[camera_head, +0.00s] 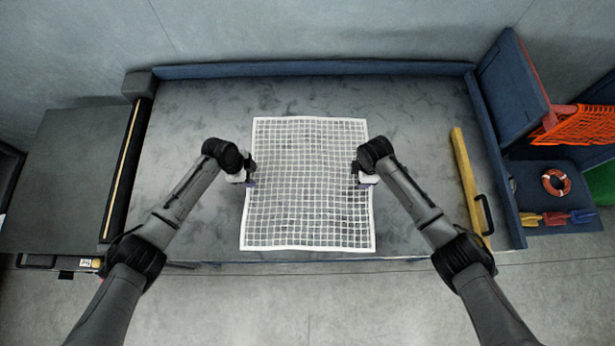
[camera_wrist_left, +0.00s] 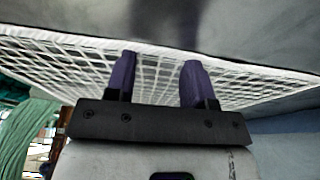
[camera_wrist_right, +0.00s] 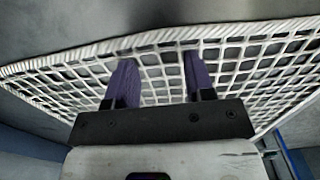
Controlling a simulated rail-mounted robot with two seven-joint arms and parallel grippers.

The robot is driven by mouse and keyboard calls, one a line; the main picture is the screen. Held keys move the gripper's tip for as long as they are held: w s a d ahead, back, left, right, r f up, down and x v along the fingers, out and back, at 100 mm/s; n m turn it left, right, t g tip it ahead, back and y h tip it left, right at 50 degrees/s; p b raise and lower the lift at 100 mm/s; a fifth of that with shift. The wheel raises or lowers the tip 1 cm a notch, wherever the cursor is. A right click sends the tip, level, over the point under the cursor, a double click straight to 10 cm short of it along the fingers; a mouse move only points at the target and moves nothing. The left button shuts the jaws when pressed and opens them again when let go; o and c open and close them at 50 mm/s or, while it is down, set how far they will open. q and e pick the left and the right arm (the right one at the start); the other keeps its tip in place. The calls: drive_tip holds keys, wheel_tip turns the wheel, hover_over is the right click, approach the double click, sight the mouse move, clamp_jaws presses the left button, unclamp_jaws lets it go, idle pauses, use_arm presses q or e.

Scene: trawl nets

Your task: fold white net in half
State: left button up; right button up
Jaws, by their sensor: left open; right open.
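The white net (camera_head: 308,190) lies flat and spread out on the grey table, a near-rectangle with a thick white border. My left gripper (camera_head: 252,183) is at the net's left edge, open. In the left wrist view its two purple fingers (camera_wrist_left: 158,75) are apart, with the net's white border (camera_wrist_left: 225,66) just beyond the tips. My right gripper (camera_head: 358,183) is at the net's right edge, open. In the right wrist view its fingers (camera_wrist_right: 157,78) are apart, with the net's border (camera_wrist_right: 90,52) beyond them. Nothing is between either pair of fingers that I can tell as held.
The grey table (camera_head: 420,110) has a raised blue rim at the back and right. A yellow bar (camera_head: 466,180) with a black handle lies at the right. A side shelf holds an orange net (camera_head: 580,124) and a ring buoy (camera_head: 556,182). The table around the net is clear.

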use_arm(q)
drive_tip(key=shift+f, duration=0.1)
use_arm(e)
drive_tip(key=shift+f, duration=0.15)
use_arm(q)
clamp_jaws()
use_arm(e)
clamp_jaws()
idle(0.4)
idle(0.5)
